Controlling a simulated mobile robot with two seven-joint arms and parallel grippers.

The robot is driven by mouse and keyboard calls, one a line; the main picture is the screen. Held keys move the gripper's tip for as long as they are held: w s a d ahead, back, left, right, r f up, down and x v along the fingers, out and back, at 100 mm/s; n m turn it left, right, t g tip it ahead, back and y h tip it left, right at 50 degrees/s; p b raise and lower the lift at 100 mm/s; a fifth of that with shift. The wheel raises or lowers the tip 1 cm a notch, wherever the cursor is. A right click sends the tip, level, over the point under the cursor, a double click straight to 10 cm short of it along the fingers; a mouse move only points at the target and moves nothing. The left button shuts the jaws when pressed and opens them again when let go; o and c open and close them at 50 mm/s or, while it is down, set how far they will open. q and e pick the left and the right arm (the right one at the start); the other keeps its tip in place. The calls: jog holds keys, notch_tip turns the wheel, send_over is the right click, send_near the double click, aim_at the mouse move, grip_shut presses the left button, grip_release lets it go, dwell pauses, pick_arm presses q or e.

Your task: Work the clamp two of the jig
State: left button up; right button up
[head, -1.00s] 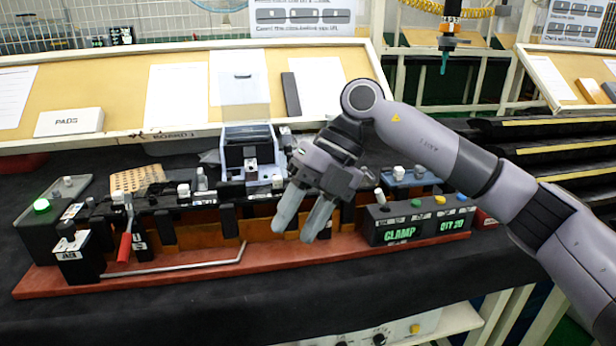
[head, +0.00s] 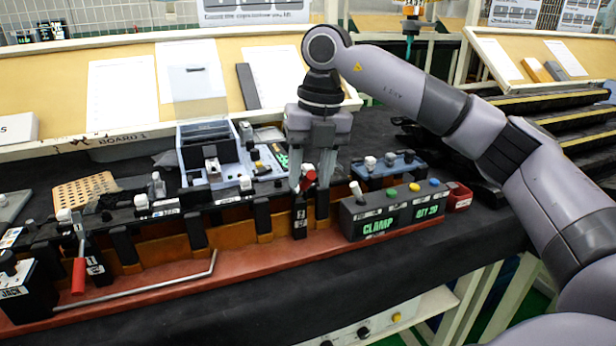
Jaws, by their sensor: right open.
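The jig has a long red base (head: 240,262) with an orange-brown trim strip (head: 225,235) along it, held behind black posts. A black clamp with a white label (head: 301,218) stands toward the jig's right end; its mark looks like a 2 but is small. Its red-tipped handle (head: 308,181) points up. My right gripper (head: 312,182) points down over this clamp, open, with its fingers either side of the red handle; I cannot tell whether they touch it. Another clamp with a red handle (head: 78,276) hanging down stands at the left end. My left gripper is out of view.
A dark box reading CLAMP and QTY 20 (head: 378,228) stands just right of the clamp, with buttons and a lever on top. A blue-grey tray (head: 262,160) lies behind. A small red bin (head: 459,197) stands at the right. Black cloth in front is clear.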

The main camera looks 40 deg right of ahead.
jog(key=shift+f, duration=0.7)
jog(key=shift+a, duration=0.1)
grip_shut()
